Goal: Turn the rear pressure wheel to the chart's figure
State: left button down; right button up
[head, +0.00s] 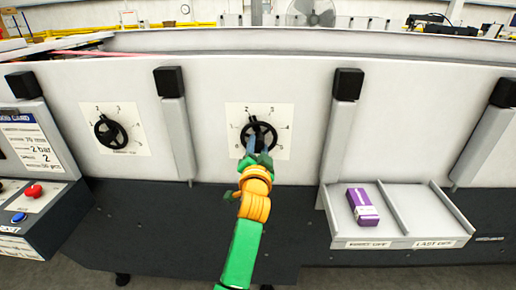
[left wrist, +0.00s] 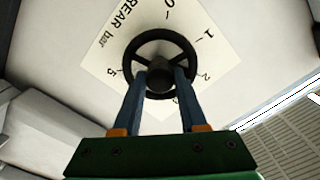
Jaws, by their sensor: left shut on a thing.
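The rear pressure wheel (head: 262,124) is a black spoked handwheel on a white dial plate (head: 283,112) with figures around it. The left wrist view shows the same wheel (left wrist: 160,34) close up, with "REAR bar" printed on its plate (left wrist: 98,68). My left gripper (head: 257,148) is shut on the wheel; its two blue fingers (left wrist: 160,82) reach in on either side of the hub. The wheel's setting cannot be read. The job card (head: 30,142) at the far left shows "2 bar" in large print. My right gripper is out of view.
A similar black wheel (head: 110,132) sits on its own dial to the left. A control box with a red button (head: 33,191) and a blue button (head: 19,218) stands at the left edge. A purple carton (head: 362,207) lies in the left bay of the tray (head: 425,209).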

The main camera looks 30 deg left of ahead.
pick_arm(q)
jog(key=shift+n, duration=0.5)
jog(key=shift+c, duration=2.2)
grip_release()
